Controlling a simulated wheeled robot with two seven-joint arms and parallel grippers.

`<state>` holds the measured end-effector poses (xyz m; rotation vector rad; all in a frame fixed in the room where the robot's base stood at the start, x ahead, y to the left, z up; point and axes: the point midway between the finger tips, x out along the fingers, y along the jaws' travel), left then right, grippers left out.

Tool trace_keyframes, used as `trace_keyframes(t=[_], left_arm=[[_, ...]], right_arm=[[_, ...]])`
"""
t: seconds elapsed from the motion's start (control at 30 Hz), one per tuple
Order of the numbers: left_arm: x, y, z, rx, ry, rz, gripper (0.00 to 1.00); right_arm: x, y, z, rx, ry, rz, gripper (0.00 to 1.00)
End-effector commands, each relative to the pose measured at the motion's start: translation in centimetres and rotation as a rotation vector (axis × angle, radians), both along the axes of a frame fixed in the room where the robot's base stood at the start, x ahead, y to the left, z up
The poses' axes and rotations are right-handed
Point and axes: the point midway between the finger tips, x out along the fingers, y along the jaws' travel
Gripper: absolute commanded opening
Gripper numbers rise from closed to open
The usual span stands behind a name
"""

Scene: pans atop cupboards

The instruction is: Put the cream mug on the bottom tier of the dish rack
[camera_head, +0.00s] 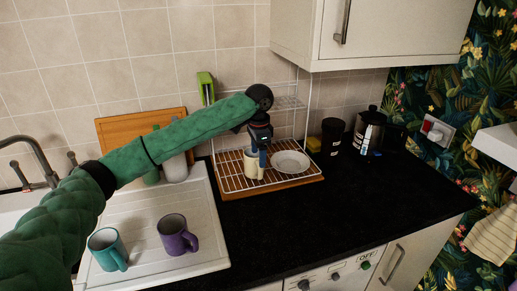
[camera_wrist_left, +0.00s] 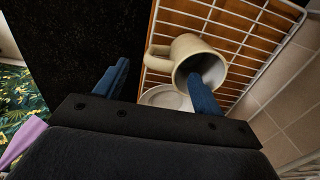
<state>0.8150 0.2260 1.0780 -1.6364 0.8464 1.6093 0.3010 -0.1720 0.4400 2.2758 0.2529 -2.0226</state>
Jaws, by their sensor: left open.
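The cream mug (camera_head: 251,163) stands on the bottom tier of the white wire dish rack (camera_head: 228,185), left of a white plate. It also shows in the left wrist view (camera_wrist_left: 184,50), with its handle to the left and its opening towards the camera. My left gripper (camera_head: 262,158) is above and in front of the mug, partly covering it. Its blue fingers (camera_wrist_left: 158,72) are spread apart. One finger overlaps the mug's opening and the other is outside, beyond the handle side; I cannot tell whether either touches it. My right gripper is not in view.
The white plate (camera_head: 290,162) lies on the same tier. A teal mug (camera_head: 107,248) and a purple mug (camera_head: 176,235) stand on the drainboard. A black canister (camera_head: 332,137) and a kettle (camera_head: 370,130) stand right of the rack. The black counter (camera_head: 330,215) in front is clear.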

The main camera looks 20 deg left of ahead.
Motion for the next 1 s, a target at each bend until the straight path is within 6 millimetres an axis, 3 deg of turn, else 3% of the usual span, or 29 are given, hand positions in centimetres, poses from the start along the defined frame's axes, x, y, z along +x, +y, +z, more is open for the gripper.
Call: trace_keyframes(t=[0.2, 0.47, 0.83, 1.0], left_arm=[[0.0, -0.1, 2.5, 0.000, 0.000, 0.000, 0.69], [-0.1, -0.1, 3.7, 0.000, 0.001, 0.000, 0.69], [-0.1, -0.1, 4.0, 0.000, 0.001, 0.000, 0.69], [-0.1, -0.1, 5.5, 0.001, 0.001, 0.000, 0.69]], right_arm=[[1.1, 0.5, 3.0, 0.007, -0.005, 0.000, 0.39], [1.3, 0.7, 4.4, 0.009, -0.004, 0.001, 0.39], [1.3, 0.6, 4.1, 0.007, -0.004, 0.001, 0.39], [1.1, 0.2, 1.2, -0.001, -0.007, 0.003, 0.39]])
